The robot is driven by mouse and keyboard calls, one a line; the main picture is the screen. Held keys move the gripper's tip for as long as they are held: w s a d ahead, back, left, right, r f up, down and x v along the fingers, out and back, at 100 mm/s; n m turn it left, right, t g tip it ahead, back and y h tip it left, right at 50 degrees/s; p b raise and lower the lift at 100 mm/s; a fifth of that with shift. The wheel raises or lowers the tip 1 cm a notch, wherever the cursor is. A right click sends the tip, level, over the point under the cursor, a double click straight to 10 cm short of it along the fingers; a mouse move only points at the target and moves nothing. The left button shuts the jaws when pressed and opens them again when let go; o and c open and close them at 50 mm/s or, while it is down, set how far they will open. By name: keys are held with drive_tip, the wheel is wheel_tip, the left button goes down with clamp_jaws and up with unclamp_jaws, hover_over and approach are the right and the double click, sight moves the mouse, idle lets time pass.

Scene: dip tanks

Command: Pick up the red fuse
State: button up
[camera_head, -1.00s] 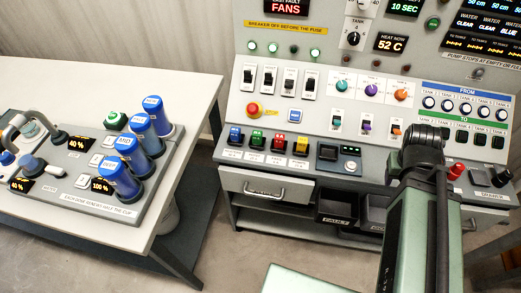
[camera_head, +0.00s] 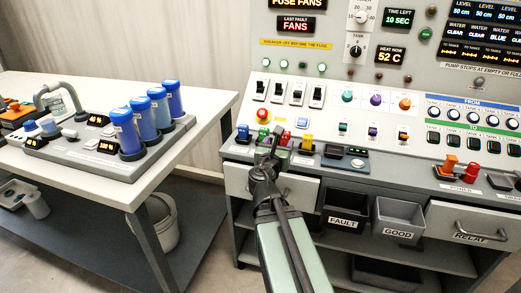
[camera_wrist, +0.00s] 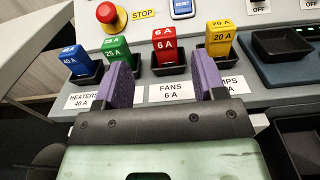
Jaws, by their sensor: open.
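The red fuse (camera_wrist: 164,45), marked 6 A, stands in its dark socket above the FANS 6 A label in the wrist view. My gripper (camera_wrist: 161,78) is open, with its two purple fingers apart. The fingers are nearer the camera than the red fuse, and it appears between them with clear space on both sides. In the head view my gripper (camera_head: 268,150) is in front of the fuse row and the red fuse (camera_head: 285,138) shows partly beside it.
A blue fuse (camera_wrist: 75,61) and a green fuse (camera_wrist: 116,48) stand left of the red one, a yellow fuse (camera_wrist: 220,38) right. A red stop button (camera_wrist: 106,13) is above. FAULT (camera_head: 347,203) and GOOD (camera_head: 399,215) bins sit below the panel.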

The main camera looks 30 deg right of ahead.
sight(285, 140)
drive_tip(key=x, duration=0.5)
drive_tip(key=shift+w+d, duration=0.1)
drive_tip(key=shift+d, duration=0.3)
drive_tip(key=x, duration=0.5)
drive_tip(key=shift+d+f+b, duration=0.1)
drive_tip(key=shift+f+b, duration=0.2)
drive_tip(key=shift+f, duration=0.05)
drive_tip(key=shift+c, duration=0.5)
drive_tip(key=c, duration=0.9)
